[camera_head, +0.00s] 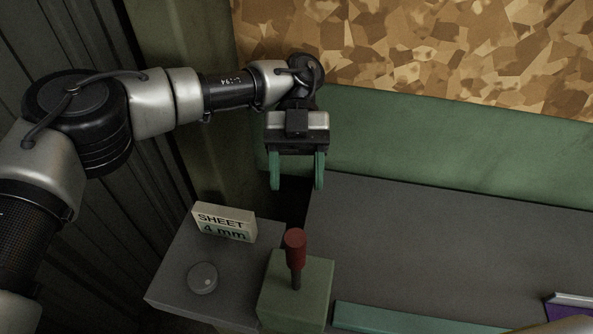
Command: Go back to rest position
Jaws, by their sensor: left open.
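My left arm reaches in from the left across the upper part of the view. My left gripper (297,185) points downward with its two green-lined fingers apart and nothing between them. It hangs in front of the green panel, above and behind the red-handled lever (295,250) in the picture, and touches nothing that I can see. My right gripper does not show.
The lever stands on a green box (296,292). Left of it are a "SHEET 4 mm" sign (224,222) and a round knob (202,278) on a grey surface. A grey worktop (440,250) at right is mostly bare. A purple-and-white item (570,306) lies at the right edge.

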